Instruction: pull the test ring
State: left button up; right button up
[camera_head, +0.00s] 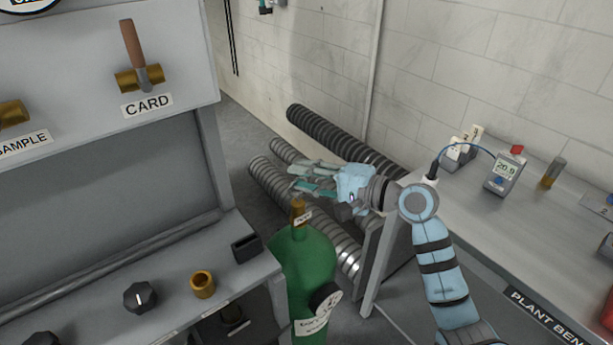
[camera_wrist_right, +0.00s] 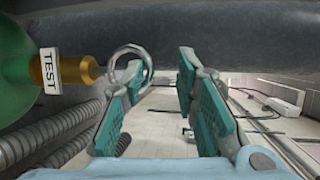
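The test ring (camera_wrist_right: 130,68) is a thin metal ring in the right wrist view. It hangs at the end of a brass fitting (camera_wrist_right: 75,69) with a white TEST label (camera_wrist_right: 50,71). The fitting sits on a green cylinder (camera_head: 309,268), its brass top (camera_head: 298,207) just below my right gripper in the head view. My right gripper (camera_head: 303,178) is open, and its fingers also show in the wrist view (camera_wrist_right: 160,65). The ring overlaps the left finger's tip there; I cannot tell whether they touch. The ring is not clear in the head view. My left gripper is out of view.
A grey panel with a CARD valve (camera_head: 140,78) and a shelf with a black knob (camera_head: 140,297) stand left. A bench (camera_head: 465,205) with a meter (camera_head: 505,172) is right. Ribbed hoses (camera_head: 345,140) lie behind the cylinder.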

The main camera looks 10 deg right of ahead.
jog(key=v, duration=1.2)
jog(key=shift+w+a+r, duration=0.1)
